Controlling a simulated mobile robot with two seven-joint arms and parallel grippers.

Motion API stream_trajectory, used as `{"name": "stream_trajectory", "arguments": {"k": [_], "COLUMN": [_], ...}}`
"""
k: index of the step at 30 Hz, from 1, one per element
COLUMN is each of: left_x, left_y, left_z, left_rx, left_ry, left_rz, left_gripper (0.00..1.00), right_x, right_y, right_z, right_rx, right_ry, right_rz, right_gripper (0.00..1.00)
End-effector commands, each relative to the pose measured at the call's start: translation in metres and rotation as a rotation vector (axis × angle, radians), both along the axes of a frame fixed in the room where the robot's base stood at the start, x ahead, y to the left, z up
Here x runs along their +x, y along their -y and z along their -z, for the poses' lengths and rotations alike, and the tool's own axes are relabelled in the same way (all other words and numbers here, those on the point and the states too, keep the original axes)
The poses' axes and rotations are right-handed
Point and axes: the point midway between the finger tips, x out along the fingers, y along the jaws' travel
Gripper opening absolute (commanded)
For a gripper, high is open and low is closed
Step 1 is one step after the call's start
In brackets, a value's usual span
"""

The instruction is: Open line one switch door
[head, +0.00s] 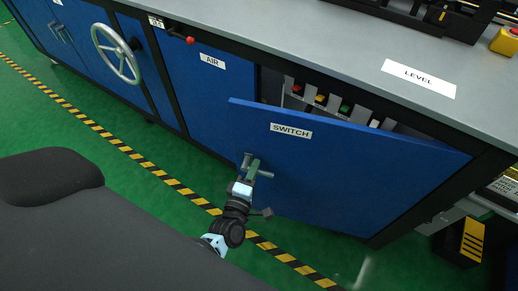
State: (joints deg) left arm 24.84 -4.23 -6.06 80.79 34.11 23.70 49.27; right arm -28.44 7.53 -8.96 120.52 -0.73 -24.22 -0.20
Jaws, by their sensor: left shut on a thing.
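The blue switch door (330,165), labelled SWITCH, stands partly open. It is swung out from its left edge, and its right edge stays at the cabinet frame. Its grey handle (264,174) is near the lower left of the door. My left gripper (253,168) is shut on the handle. Behind the door, the gap shows switches (320,99) in red, yellow and green. The lower inside of the compartment is hidden by the door. My right gripper is not in view.
A blue AIR door (205,85) is shut to the left, with a red-knobbed lever (188,40) above and a handwheel (115,53) beyond. The grey worktop (330,50) overhangs the doors. Green floor with a yellow-black stripe (150,168) lies in front.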

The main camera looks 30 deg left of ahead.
Motion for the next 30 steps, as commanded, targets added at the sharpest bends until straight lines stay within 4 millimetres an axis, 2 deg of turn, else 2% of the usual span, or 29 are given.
{"name": "stream_trajectory", "arguments": {"k": [3, 9, 13, 21, 22, 24, 27, 30], "left_x": [-0.031, -0.064, -0.071, -0.071, -0.071, -0.071, -0.071, -0.07], "left_y": [0.011, 0.025, 0.027, 0.027, 0.027, 0.027, 0.026, 0.026], "left_z": [0.001, 0.001, 0.001, 0.001, 0.001, 0.001, 0.001, 0.001], "left_rx": [0.0, 0.0, 0.001, 0.002, 0.002, 0.002, 0.001, 0.001], "left_ry": [-0.006, -0.005, -0.003, -0.004, -0.003, -0.003, -0.002, -0.002], "left_rz": [0.005, 0.006, 0.005, 0.005, 0.004, 0.004, 0.003, 0.003], "left_gripper": [0.0, 0.0, 0.0, 0.0, 0.17, 0.26, 0.36, 0.36], "right_x": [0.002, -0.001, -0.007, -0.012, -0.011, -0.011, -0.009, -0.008], "right_y": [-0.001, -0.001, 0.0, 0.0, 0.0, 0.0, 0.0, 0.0], "right_z": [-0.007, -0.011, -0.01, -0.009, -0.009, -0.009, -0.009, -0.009], "right_rx": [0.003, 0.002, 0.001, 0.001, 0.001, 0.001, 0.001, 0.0], "right_ry": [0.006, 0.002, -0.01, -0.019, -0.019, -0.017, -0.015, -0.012], "right_rz": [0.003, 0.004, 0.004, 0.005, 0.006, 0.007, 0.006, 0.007], "right_gripper": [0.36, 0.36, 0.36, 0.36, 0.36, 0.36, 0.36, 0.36]}}
